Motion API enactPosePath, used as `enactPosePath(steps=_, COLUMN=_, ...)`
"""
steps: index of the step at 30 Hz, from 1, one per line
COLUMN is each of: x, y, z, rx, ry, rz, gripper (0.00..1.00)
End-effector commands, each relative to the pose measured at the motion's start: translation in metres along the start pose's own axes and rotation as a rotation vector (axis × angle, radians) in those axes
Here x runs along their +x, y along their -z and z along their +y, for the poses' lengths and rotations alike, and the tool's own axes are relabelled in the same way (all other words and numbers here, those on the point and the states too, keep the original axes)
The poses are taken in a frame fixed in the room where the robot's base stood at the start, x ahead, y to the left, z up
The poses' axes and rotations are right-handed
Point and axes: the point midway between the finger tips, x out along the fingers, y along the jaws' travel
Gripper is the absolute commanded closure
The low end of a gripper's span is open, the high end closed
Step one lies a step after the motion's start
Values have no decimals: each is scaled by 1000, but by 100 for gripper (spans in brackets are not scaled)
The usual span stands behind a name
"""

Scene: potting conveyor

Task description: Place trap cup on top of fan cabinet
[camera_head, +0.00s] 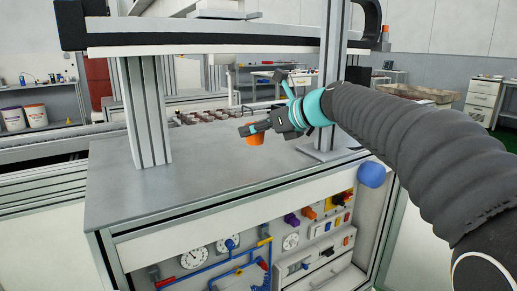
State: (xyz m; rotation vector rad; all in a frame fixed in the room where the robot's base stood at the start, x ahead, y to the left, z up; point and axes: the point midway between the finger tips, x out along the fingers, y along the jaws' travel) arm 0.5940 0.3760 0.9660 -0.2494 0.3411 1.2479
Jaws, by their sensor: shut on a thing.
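An orange cup (255,140), which looks like the trap cup, is at the end of my gripper (249,130). My dark grey gripper is shut on it, and its fingers hide the cup's upper part. The cup appears over the grey top of a cabinet (215,184), between two upright metal posts. I cannot tell how far it is above that top, or whether it touches it. The cabinet has gauges, blue pipes and coloured knobs on its front; no label shows whether it is the fan cabinet.
Metal posts stand on the cabinet top at left (146,110) and right (333,75), under an overhead beam (200,40). A blue ball-shaped part (371,174) sticks out at the cabinet's right. The front left of the top is clear.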

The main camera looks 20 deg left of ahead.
Motion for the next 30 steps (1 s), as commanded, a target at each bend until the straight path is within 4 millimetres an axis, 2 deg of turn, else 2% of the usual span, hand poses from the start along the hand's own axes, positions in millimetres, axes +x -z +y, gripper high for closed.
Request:
enactPosePath(steps=3, x=16, y=3, z=1, rx=1, ry=1, rz=0, gripper=77)
enactPosePath(steps=9, x=24, y=8, z=1, rx=2, ry=6, rz=0, gripper=77)
enactPosePath(steps=16, x=36, y=36, z=1, rx=3, ry=4, rz=2, gripper=77)
enactPosePath(steps=30, x=39, y=45, z=1, rx=1, ry=6, rz=0, gripper=77)
